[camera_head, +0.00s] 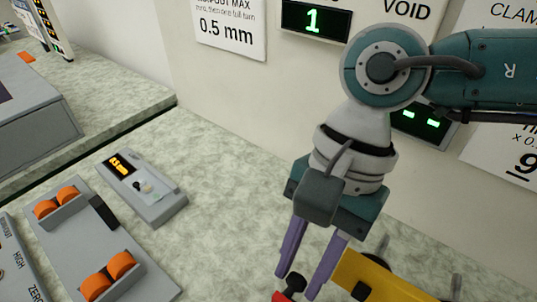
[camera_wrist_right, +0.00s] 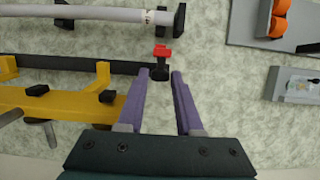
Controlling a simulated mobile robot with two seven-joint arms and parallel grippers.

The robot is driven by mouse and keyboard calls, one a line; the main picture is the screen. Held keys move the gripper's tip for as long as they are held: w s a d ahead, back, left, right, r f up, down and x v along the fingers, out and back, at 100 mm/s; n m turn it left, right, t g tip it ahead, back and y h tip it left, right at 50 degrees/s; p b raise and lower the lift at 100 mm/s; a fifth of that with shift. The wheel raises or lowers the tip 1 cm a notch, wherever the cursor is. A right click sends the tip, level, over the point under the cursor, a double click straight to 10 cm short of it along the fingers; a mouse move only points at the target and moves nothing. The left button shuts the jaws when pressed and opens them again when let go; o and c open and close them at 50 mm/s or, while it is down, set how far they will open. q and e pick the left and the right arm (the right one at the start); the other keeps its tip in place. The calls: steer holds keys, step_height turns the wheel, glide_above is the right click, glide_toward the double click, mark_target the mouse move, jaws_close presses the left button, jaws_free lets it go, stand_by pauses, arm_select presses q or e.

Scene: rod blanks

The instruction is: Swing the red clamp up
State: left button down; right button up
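The red clamp (camera_wrist_right: 162,51) shows in the right wrist view at the end of a dark bar, with a black knob-like part (camera_wrist_right: 159,73) below it. In the head view only a bit of its red (camera_head: 281,296) shows at the bottom edge. My right gripper (camera_head: 298,283) points down with its two purple fingers apart. In the wrist view its fingertips (camera_wrist_right: 158,77) are on either side of the black part, just short of the red. I cannot tell whether they touch it. My left gripper is in neither view.
A yellow frame (camera_head: 380,282) stands beside the right gripper. A grey rod (camera_wrist_right: 110,14) lies beyond the clamp in the wrist view. A grey fixture with orange rollers (camera_head: 95,245) and a small display box (camera_head: 143,187) sit left on the speckled bench. Bench between is clear.

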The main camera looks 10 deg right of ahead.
jaws_close()
stand_by(1.0)
